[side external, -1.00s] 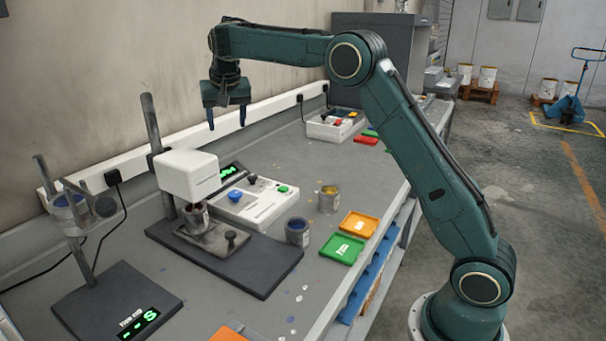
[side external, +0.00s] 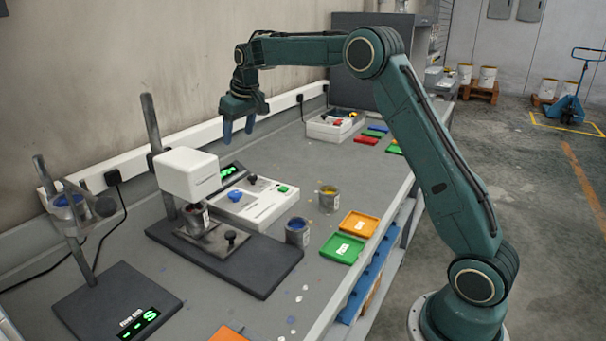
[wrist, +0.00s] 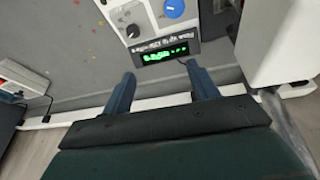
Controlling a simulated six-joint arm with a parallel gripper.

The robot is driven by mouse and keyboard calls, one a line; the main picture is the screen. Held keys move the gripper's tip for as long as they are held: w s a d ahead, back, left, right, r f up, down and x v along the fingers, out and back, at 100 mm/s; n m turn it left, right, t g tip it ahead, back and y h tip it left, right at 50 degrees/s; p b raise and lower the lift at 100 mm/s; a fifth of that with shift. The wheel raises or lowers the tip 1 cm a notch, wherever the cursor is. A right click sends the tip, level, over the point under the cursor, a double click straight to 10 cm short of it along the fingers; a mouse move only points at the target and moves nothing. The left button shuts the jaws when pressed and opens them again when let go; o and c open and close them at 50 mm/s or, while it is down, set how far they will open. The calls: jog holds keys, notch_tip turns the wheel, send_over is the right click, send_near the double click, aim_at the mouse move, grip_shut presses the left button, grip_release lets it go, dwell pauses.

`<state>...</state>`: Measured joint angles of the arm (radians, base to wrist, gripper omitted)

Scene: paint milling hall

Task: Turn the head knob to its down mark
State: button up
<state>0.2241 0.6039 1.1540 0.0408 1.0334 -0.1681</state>
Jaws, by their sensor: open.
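A white control box (side external: 252,203) on the bench carries a blue knob (side external: 235,195), a dark knob (side external: 252,179) and a green button (side external: 283,189). In the wrist view the blue knob (wrist: 174,8) and the dark knob (wrist: 133,30) show beside a green-lit display (wrist: 168,54). I cannot tell from labels which is the head knob, nor read its marks. A white machine head (side external: 187,172) on a post stands left of the box, with a can (side external: 195,218) below it. My gripper (side external: 239,135) is open and empty, above and behind the box; its fingers also show in the wrist view (wrist: 160,72).
A paint can (side external: 297,232), another can (side external: 328,199), orange (side external: 358,223) and green (side external: 342,248) trays stand to the right. A viscosity-type stand (side external: 75,215) is at left. Another white box (side external: 335,127) is farther back. The wall rail (side external: 285,104) runs behind.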

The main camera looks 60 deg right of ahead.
aim_at(235, 193)
jog(key=shift+s+d+f+n+y, duration=0.1)
jog(key=shift+s+f+n+y, duration=0.55)
jog(key=shift+n, duration=0.5)
jog(key=shift+s+a+f+n+y, duration=0.1)
jog(key=shift+s+f+n+y, duration=0.5)
jog(key=shift+n, duration=0.6)
jog(key=shift+s+d+f+n+y, duration=0.1)
jog(key=shift+s+f+n+y, duration=0.35)
jog(key=shift+s+n, duration=0.55)
jog(key=shift+w+f, duration=0.1)
jog(key=shift+w, duration=0.1)
jog(key=x, duration=1.3)
jog(key=shift+w+f, duration=0.2)
jog(key=c, duration=1)
